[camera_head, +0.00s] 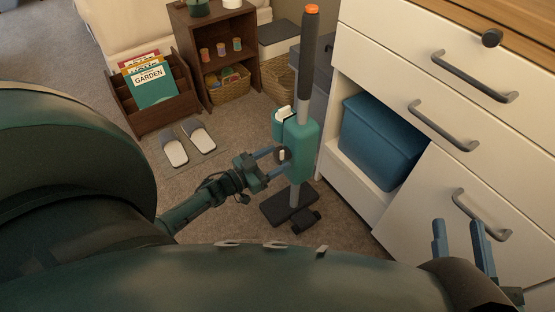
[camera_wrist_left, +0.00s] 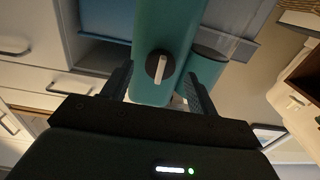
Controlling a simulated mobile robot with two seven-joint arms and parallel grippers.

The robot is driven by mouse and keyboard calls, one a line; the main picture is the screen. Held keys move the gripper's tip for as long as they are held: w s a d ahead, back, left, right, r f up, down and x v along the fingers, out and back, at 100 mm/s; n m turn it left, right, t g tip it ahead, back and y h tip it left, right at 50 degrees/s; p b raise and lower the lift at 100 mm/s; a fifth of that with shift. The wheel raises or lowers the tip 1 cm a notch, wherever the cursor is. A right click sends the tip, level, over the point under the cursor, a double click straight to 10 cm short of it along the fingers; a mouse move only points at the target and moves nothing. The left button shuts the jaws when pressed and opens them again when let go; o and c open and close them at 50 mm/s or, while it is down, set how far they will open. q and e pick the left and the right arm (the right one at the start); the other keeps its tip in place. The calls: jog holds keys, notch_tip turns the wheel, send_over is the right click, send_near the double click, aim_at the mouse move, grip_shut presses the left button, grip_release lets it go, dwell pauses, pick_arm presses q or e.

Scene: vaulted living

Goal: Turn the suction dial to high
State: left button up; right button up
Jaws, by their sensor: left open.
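The suction dial (camera_wrist_left: 152,68) is a dark round knob with a pale pointer bar, on the teal body of an upright vacuum (camera_head: 301,146). In the left wrist view the bar stands close to vertical, slightly tilted. The dial also shows in the head view (camera_head: 282,155). My left gripper (camera_head: 277,161) is open in front of the dial. Its two fingers (camera_wrist_left: 160,93) lie on either side of the dial, apart from it in the left wrist view. I cannot tell the exact depth gap. My right gripper (camera_head: 459,232) shows at the lower right, its two blue fingers apart and empty.
A white cabinet (camera_head: 385,65) with grey handles and a blue bin (camera_head: 379,142) stands right of the vacuum. Slippers (camera_head: 187,144), a magazine rack (camera_head: 157,104) and a brown shelf (camera_head: 222,60) are at the back left.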

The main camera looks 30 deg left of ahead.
pick_arm(q)
jog(key=shift+w+d, duration=0.25)
jog(key=shift+w, duration=0.45)
jog(key=shift+c, duration=0.5)
jog(key=c, duration=0.9)
